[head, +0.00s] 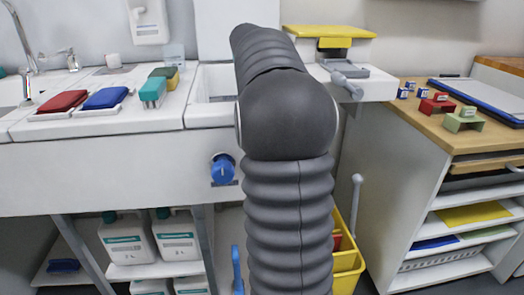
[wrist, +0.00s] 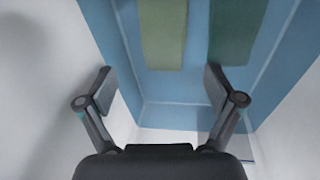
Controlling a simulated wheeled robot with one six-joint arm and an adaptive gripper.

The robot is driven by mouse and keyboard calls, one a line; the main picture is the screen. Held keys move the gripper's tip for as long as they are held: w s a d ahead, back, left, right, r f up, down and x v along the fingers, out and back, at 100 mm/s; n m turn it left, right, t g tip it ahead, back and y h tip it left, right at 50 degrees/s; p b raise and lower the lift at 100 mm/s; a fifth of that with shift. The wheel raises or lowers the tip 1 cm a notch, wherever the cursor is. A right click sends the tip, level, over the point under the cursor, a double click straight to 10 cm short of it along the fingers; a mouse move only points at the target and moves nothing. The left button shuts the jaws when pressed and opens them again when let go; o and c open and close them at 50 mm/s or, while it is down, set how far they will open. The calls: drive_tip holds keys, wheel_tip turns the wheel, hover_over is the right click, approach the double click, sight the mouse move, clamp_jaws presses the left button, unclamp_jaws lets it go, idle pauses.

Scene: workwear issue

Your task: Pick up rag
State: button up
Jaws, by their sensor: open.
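My gripper (wrist: 160,90) is open in the wrist view, with its two fingers spread and nothing between them. Beyond the fingertips is a blue surface with pale edge lines (wrist: 195,115). An olive-green piece (wrist: 163,35) and a dark green piece (wrist: 235,32) lie on it; I cannot tell whether either is a rag. In the head view my arm hides the gripper. A red folded piece (head: 62,101) and a blue folded piece (head: 106,97), both rag-like, lie on white trays on the counter at left.
A teal block or brush (head: 153,91) stands near the sink basin. A yellow bin (head: 349,265) is low behind my arm. At right, a wooden-topped shelf unit (head: 420,115) carries small coloured items. White jugs (head: 126,240) stand under the counter.

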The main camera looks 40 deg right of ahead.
drive_tip(key=shift+s+d+f+b, duration=0.1)
drive_tip(key=shift+f+b, duration=0.05)
drive_tip(key=shift+f, duration=1.55)
drive_tip(key=shift+d+f+b, duration=0.1)
drive_tip(key=shift+f+b, duration=0.05)
drive_tip(key=shift+f, duration=1.55)
drive_tip(key=c, duration=1.3)
